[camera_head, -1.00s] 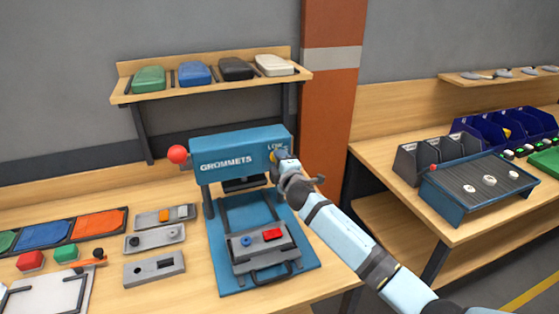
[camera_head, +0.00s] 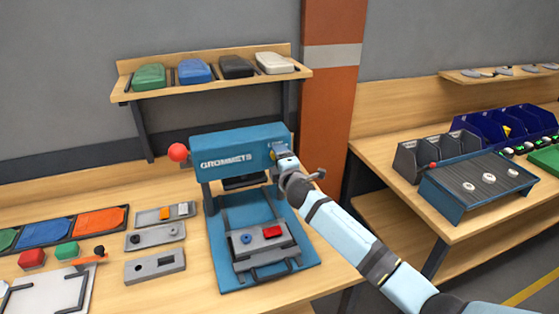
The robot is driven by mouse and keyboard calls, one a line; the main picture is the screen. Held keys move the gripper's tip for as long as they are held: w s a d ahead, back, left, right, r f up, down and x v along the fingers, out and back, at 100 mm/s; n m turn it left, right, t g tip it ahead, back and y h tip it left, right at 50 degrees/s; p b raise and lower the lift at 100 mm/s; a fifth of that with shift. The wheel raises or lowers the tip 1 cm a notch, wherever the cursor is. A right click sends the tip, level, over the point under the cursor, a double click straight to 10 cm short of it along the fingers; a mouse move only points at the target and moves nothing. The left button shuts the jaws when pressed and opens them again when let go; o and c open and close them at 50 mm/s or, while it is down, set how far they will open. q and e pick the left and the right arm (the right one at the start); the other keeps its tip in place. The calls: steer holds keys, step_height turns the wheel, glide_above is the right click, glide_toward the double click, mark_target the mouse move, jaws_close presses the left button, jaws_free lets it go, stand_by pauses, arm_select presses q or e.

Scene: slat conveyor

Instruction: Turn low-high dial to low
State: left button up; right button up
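The blue grommet press (camera_head: 235,158) stands on the wooden bench, with "GROMMETS" lettered on its front. The low-high dial is at the right end of the press head; a small yellow part (camera_head: 276,152) shows there, and the rest is hidden by my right gripper. My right gripper (camera_head: 281,153) is at this right end, right up against the dial area. I cannot tell whether its fingers are closed on the dial. The dial's pointer and most of its label are hidden. My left gripper is out of view.
A red ball knob (camera_head: 178,152) sticks out at the left of the press. A grey fixture (camera_head: 262,248) with a blue knob and red button sits on the press base. Grey blocks and coloured trays lie to the left. A shelf (camera_head: 205,88) hangs above; a second bench (camera_head: 450,215) stands right.

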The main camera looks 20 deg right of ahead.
steer(key=shift+s, duration=0.1)
steer(key=s+b, duration=0.2)
steer(key=s, duration=1.1)
steer(key=shift+s+d, duration=0.25)
steer(key=shift+s, duration=0.05)
steer(key=s+a+f+m+g, duration=0.1)
steer(key=s+f+m, duration=0.1)
steer(key=s+f, duration=0.2)
steer(key=s+a+f+m+g+y, duration=0.1)
steer(key=s+f+m, duration=0.1)
steer(key=s+f, duration=0.3)
steer(key=s+a+f+m+g, duration=0.1)
steer(key=s+f+m+g, duration=0.1)
steer(key=s+f, duration=0.2)
step_height(320, 180, down, 3)
steer(key=shift+s+f+m+y, duration=0.15)
steer(key=shift+m+y, duration=0.15)
steer(key=shift+y, duration=0.1)
steer(key=s+f+m+g, duration=0.1)
steer(key=s+f+m, duration=0.3)
steer(key=s, duration=0.5)
steer(key=s+f+m+g, duration=0.2)
steer(key=s+f+m, duration=0.3)
steer(key=s, duration=0.5)
steer(key=shift+s+a+f+y+p, duration=0.25)
steer(key=shift+a+f+y+p, duration=0.15)
steer(key=shift+f, duration=0.3)
